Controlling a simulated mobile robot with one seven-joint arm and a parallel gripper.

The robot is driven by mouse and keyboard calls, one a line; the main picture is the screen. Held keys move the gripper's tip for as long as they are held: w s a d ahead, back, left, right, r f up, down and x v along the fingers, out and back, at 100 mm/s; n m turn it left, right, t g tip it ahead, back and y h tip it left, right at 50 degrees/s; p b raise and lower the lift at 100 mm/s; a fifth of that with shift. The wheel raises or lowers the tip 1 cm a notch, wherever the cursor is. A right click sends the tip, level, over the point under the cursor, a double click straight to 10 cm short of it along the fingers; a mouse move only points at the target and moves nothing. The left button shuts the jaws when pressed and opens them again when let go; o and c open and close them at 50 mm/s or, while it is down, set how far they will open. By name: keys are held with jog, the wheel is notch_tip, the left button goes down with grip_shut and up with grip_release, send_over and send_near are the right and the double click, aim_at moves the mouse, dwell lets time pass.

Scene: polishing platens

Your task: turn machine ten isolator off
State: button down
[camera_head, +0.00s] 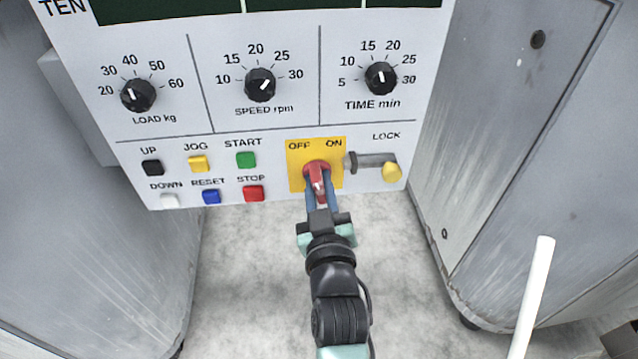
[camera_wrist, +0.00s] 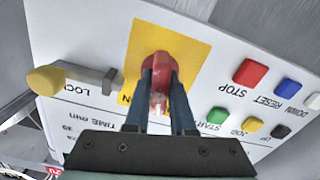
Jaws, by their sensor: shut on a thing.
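The isolator is a red handle (camera_head: 316,168) on a yellow plate (camera_head: 296,180) marked OFF at left and ON at right, low on the panel labelled TEN. In the wrist view the red handle (camera_wrist: 160,70) stands between my blue fingers, against its yellow plate (camera_wrist: 145,42). My gripper (camera_head: 319,190) is shut on the handle, a finger on either side. The fingers partly hide it, and I cannot tell which mark it points to. The LOCK lever, a grey bar with a yellow knob (camera_head: 391,171), lies to the right, its inner end at the plate's edge.
Push buttons, including a red STOP button (camera_head: 253,193), sit left of the isolator. Three black dials, with the TIME dial (camera_head: 381,78) at right, are above. Grey cabinets (camera_head: 520,150) flank the panel. A white rod (camera_head: 532,300) stands at lower right. Floor below is clear.

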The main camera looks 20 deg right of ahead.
jog(key=n, duration=0.6)
jog(key=shift+f+n, duration=0.1)
jog(key=shift+n, duration=0.2)
dwell(0.4)
jog(key=c, duration=0.8)
grip_release()
jog(key=shift+o, duration=0.2)
jog(key=shift+s+a, duration=0.1)
jog(key=shift+s, duration=0.05)
jog(key=p+v, duration=0.4)
jog(key=v, duration=0.8)
jog(key=shift+s, duration=0.35)
jog(key=shift+a, duration=0.1)
